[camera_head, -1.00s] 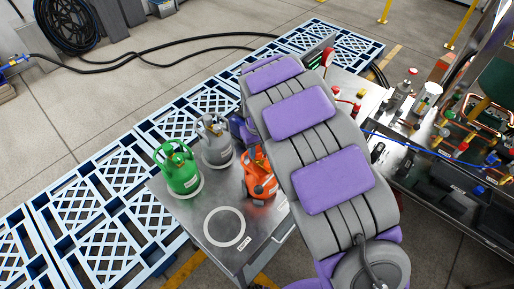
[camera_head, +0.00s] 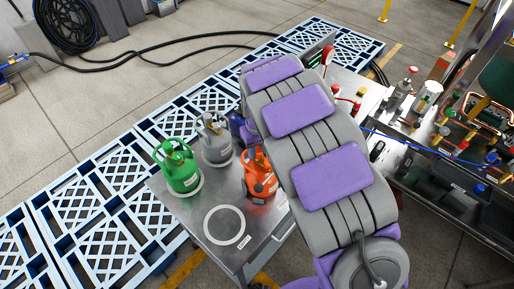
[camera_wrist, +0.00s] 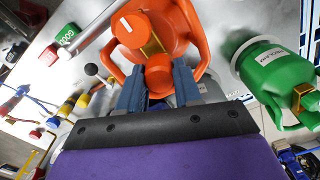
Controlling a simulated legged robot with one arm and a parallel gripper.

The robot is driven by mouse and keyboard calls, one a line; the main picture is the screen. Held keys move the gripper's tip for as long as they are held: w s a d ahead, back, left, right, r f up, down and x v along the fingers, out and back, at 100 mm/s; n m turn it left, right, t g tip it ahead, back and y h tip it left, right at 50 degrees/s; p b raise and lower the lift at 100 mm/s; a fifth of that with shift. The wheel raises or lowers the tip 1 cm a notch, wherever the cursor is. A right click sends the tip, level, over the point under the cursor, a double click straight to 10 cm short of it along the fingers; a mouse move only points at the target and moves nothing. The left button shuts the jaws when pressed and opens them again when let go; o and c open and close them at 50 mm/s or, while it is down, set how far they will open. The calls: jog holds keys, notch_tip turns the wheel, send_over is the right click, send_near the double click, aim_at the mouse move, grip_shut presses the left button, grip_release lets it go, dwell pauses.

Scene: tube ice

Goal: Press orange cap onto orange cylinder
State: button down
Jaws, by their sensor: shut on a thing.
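The orange cylinder (camera_head: 259,187) stands on the metal table beside my arm, partly covered by it. In the wrist view its body (camera_wrist: 172,22) fills the top, with a white label, side handles and a brass valve (camera_wrist: 152,46). My gripper (camera_wrist: 158,84) is shut on the orange cap (camera_wrist: 158,70), one blue-grey finger on each side. The cap is right at the valve outlet; I cannot tell whether it is fully seated. In the head view my fingers and the cap are hidden.
A green cylinder (camera_head: 180,170) and a grey cylinder (camera_head: 216,143) stand on the table left of the orange one. An empty white ring (camera_head: 224,207) marks the front of the table (camera_head: 205,190). Valves and fittings crowd the bench (camera_head: 440,145) on the right.

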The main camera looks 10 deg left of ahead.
dwell(0.3)
jog(key=c, duration=0.7)
grip_release()
notch_tip(320, 180, up, 17)
jog(key=shift+w+d+r, duration=0.1)
